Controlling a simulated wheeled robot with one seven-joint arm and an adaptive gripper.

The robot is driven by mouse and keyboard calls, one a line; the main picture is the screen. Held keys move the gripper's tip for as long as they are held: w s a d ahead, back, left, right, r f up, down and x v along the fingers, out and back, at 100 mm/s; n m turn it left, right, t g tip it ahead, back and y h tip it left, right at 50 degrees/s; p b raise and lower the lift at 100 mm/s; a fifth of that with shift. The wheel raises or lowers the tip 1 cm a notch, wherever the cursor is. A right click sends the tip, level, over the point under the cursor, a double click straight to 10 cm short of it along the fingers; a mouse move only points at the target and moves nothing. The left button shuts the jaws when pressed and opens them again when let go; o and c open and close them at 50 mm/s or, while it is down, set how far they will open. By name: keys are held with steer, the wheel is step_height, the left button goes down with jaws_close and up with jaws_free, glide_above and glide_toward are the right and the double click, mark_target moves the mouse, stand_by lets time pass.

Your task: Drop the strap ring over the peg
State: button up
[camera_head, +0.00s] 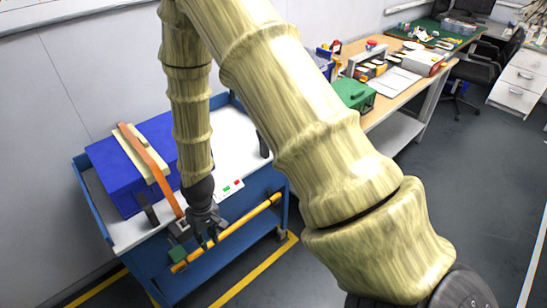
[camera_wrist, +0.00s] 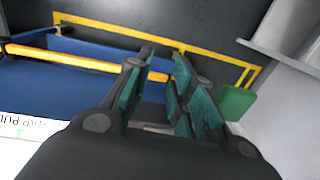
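An orange strap (camera_head: 150,160) runs over a blue box (camera_head: 112,175) and a beige pad, down to a small grey piece (camera_head: 177,228) near the cart's front edge. I cannot tell whether that piece is the ring or its mount. Black upright posts stand at the box's front (camera_head: 150,213) and farther right (camera_head: 263,145); I cannot tell which is the peg. My gripper (camera_head: 207,243) points down at the front edge, just right of the grey piece. In the wrist view its teal-padded fingers (camera_wrist: 164,60) are apart with nothing visible between them.
The blue cart has a white top (camera_head: 235,140) and a yellow-orange handle bar (camera_head: 235,228) just below and beside my gripper. A workbench (camera_head: 410,85) with several items stands at the back right. Open floor lies at right.

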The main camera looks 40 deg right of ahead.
steer(key=s+d+f, duration=0.1)
steer(key=s+f, duration=0.3)
steer(key=s, duration=0.5)
steer(key=s+d+f, duration=0.1)
steer(key=s+f, duration=0.4)
steer(key=s, duration=0.4)
steer(key=s+d+f+h, duration=0.1)
steer(key=s+d+f, duration=0.1)
steer(key=s+f, duration=0.3)
steer(key=s, duration=0.3)
steer(key=shift+s+m, duration=0.3)
steer(key=shift+s, duration=0.1)
